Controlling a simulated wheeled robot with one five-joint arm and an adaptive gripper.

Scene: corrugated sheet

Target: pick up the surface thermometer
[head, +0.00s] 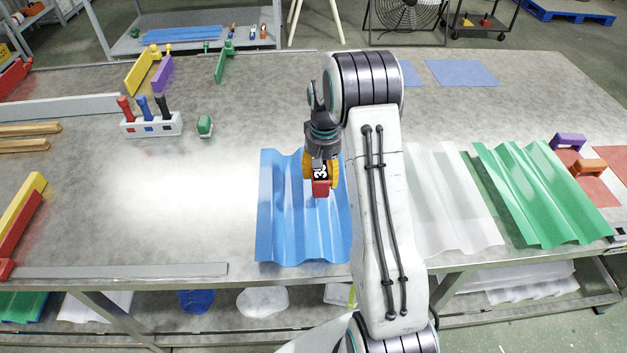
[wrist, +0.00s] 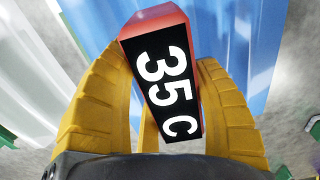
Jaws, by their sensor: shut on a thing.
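The surface thermometer (head: 321,187) is a small red block with a black face. In the wrist view its face (wrist: 163,75) reads "35 C" in white, and it is tilted. My gripper (head: 321,172) has yellow fingers, which are on both sides of the thermometer and shut on it. In the wrist view the fingers of my gripper (wrist: 158,125) flank its lower part. The thermometer is over the blue corrugated sheet (head: 283,215); I cannot tell whether it touches the sheet. My arm hides the sheet's right edge.
A white corrugated sheet (head: 450,205) and a green one (head: 545,190) lie to the right. A white holder (head: 152,126) with coloured handles and a small green object (head: 204,126) stand to the left. The table's left middle is bare.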

